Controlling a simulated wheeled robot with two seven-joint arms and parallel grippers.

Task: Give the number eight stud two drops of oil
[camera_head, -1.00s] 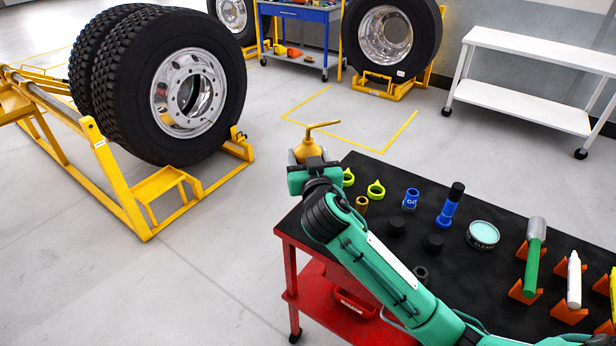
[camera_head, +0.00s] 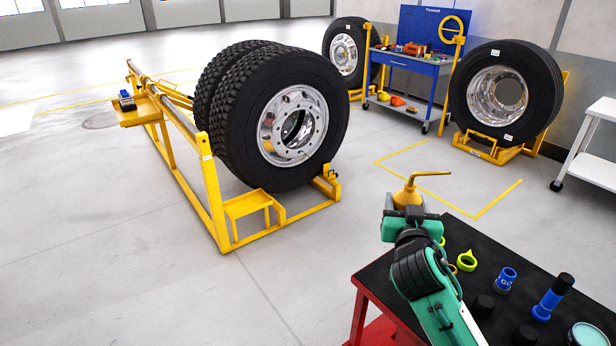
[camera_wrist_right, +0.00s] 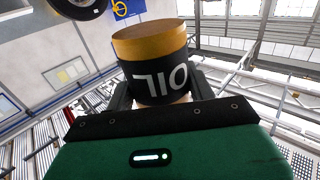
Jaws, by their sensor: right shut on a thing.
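My right gripper (camera_head: 406,217) is shut on a yellow oil can (camera_head: 407,196) with a long bent spout, held upright above the table's far left corner. In the right wrist view, the can's black band reads OIL (camera_wrist_right: 160,80), upside down, between the fingers. A pair of black tyres with a silver wheel (camera_head: 293,125) stands on a yellow frame to the left, well apart from the can. Single studs and their numbers are too small to tell. My left gripper is not in view.
The black-topped red table (camera_head: 377,285) holds yellow-green rings (camera_head: 467,261), a blue cup (camera_head: 506,280) and a blue bottle (camera_head: 552,298). A yellow step (camera_head: 250,205) juts from the frame. Open grey floor lies between frame and table. A blue workbench (camera_head: 410,66) stands behind.

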